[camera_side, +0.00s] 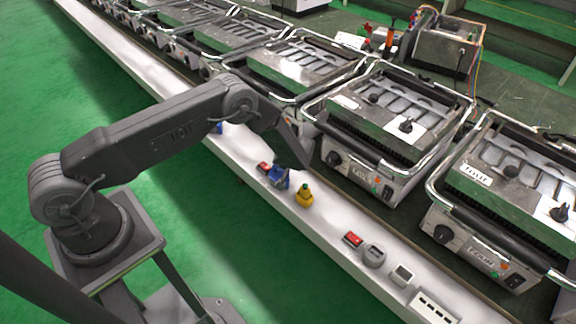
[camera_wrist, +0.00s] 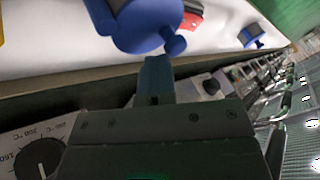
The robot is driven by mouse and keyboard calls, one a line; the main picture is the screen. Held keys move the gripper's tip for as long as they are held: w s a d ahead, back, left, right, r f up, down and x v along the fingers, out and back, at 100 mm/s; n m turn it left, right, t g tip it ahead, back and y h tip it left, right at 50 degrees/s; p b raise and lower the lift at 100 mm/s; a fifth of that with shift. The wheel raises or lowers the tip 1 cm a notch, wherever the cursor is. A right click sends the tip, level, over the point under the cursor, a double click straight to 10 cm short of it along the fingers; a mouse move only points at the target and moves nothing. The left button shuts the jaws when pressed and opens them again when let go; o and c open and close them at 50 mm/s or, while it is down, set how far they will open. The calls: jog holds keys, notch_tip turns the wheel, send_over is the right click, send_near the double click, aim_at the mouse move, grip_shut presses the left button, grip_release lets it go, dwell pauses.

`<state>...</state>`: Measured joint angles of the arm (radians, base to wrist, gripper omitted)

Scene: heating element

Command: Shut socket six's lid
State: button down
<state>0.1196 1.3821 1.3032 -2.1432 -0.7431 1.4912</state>
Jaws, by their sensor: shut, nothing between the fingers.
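A blue socket (camera_side: 279,177) sits on the white ledge in the side view, beside a red switch. In the wrist view the blue socket (camera_wrist: 148,24) is large at the top, cut off by the frame edge, with a rounded blue part at its lower right. No socket number is readable, and I cannot tell how its lid stands. My gripper (camera_side: 303,168) is close beside the blue socket, on the grill side. In the wrist view my gripper (camera_wrist: 155,70) is shut and empty, its tips just below the socket; whether they touch it is unclear.
A yellow socket (camera_side: 303,195), red switches (camera_side: 352,239) and grey sockets (camera_side: 374,255) stand along the white ledge (camera_side: 330,235). Another blue socket (camera_wrist: 252,37) is farther along. Contact grills (camera_side: 385,120) line the bench behind. Green floor lies in front.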

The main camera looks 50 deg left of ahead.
jog(key=shift+s+f, duration=0.15)
jog(key=shift+s, duration=0.45)
jog(key=shift+d, duration=0.15)
jog(key=w+d+r+m+t+h, duration=0.1)
jog(key=d+r+m+t+h, duration=0.15)
jog(key=d+r, duration=0.7)
jog(key=s+d+r+m+t+h, duration=0.2)
jog(key=r+m, duration=0.1)
jog(key=r, duration=0.9)
jog(key=s+d+r+m+t+h, duration=0.2)
jog(key=r+m+t+h, duration=0.15)
jog(key=r, duration=0.85)
jog(key=s+d+r+g+h, duration=0.2)
jog(key=s+r, duration=0.9)
jog(key=s, duration=0.5)
jog(key=s+a+n+g+y, duration=0.1)
jog(key=s+a+y, duration=0.2)
jog(key=s, duration=0.9)
jog(key=shift+s+a+f, duration=0.2)
jog(key=shift+s+a, duration=0.15)
jog(key=shift+a, duration=0.55)
